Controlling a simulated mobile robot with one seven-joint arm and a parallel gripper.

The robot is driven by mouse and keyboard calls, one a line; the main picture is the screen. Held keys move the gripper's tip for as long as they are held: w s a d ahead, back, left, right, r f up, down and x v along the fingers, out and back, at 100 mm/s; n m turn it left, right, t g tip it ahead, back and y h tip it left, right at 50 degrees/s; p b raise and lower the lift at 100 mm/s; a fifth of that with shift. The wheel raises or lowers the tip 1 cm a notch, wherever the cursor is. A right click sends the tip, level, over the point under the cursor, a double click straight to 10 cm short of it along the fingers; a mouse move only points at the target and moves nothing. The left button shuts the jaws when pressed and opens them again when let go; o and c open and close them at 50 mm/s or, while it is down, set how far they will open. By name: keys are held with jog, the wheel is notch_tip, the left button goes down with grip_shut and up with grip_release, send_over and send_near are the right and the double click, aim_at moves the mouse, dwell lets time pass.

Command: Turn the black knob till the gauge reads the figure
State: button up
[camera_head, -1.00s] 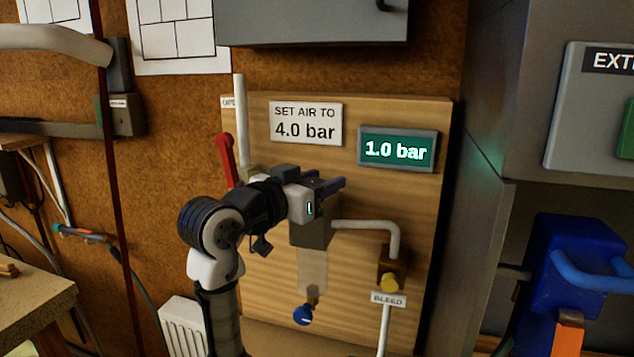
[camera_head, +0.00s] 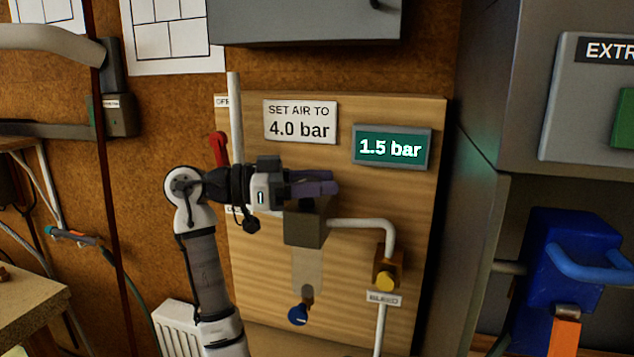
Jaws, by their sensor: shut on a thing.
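A white sign (camera_head: 300,122) on the wooden board reads "SET AIR TO 4.0 bar". The green gauge display (camera_head: 391,148) to its right reads 1.5 bar. My gripper (camera_head: 328,184) is at the top of the brown regulator block (camera_head: 305,226), below the sign, with its fingers pointing right. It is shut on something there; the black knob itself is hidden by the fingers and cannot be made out.
A red lever (camera_head: 219,150) stands left of my gripper, near a white upright pipe (camera_head: 235,120). A yellow bleed button (camera_head: 385,281) is lower right, and a blue knob (camera_head: 298,315) hangs below the regulator. A grey cabinet (camera_head: 305,20) overhangs the board.

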aim_at(317, 179)
jog(key=shift+r+m+g, duration=0.1)
jog(key=shift+m+g, duration=0.2)
jog(key=shift+g, duration=0.2)
jog(key=o, duration=0.9)
jog(key=shift+o, duration=0.2)
notch_tip(317, 179, up, 20)
jog(key=b, duration=0.2)
